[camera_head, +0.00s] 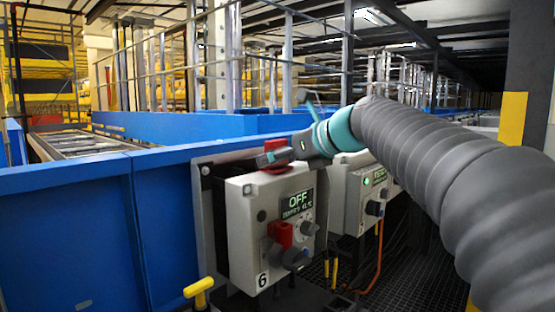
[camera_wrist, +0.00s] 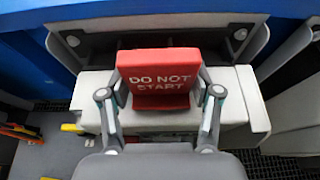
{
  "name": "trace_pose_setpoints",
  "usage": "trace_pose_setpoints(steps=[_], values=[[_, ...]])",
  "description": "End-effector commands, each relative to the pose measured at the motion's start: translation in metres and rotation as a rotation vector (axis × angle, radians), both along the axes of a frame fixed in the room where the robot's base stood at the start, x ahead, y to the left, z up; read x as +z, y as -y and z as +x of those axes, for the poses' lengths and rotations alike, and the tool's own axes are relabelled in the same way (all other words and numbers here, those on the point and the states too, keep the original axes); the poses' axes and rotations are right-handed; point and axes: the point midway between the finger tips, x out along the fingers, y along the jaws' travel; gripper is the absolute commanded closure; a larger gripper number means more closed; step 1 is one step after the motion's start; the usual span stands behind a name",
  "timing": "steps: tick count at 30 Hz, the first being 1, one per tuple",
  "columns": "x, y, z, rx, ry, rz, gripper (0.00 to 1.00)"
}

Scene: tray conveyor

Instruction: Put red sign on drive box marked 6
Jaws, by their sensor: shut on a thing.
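The red sign (camera_wrist: 160,72) reads DO NOT START in the wrist view. My gripper (camera_wrist: 160,90) is shut on it, with one finger at each side edge. In the head view the sign (camera_head: 270,152) stands upright at the top of the grey drive box marked 6 (camera_head: 238,225), partly hidden by my gripper (camera_head: 280,156). The box top (camera_wrist: 150,121) shows below the sign in the wrist view. I cannot tell whether the sign touches it. The box display (camera_head: 297,203) reads OFF, and a red part (camera_head: 281,234) sits on its front among dark knobs.
A second grey drive box (camera_head: 352,200) with a lit display stands to the right, under my arm. The blue conveyor side wall (camera_head: 70,235) runs behind and left. A yellow T-handle (camera_head: 198,288) stands at front left. An orange cable (camera_head: 374,262) hangs at right.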

Motion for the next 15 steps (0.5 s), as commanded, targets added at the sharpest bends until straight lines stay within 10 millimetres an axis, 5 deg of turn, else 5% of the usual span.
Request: trace_pose_setpoints(steps=[7, 8, 9, 10, 15], values=[[-0.0046, 0.0001, -0.0001, 0.0, -0.001, 0.001, 0.76], [-0.004, 0.0001, -0.0001, 0.0, -0.001, 0.001, 0.29], [-0.0039, 0.0001, -0.0001, 0.0, -0.001, 0.001, 0.19], [-0.0039, 0.0001, 0.0, 0.0, -0.001, 0.001, 0.12], [-0.0039, 0.0001, 0.0, 0.0, -0.001, 0.001, 0.12]])
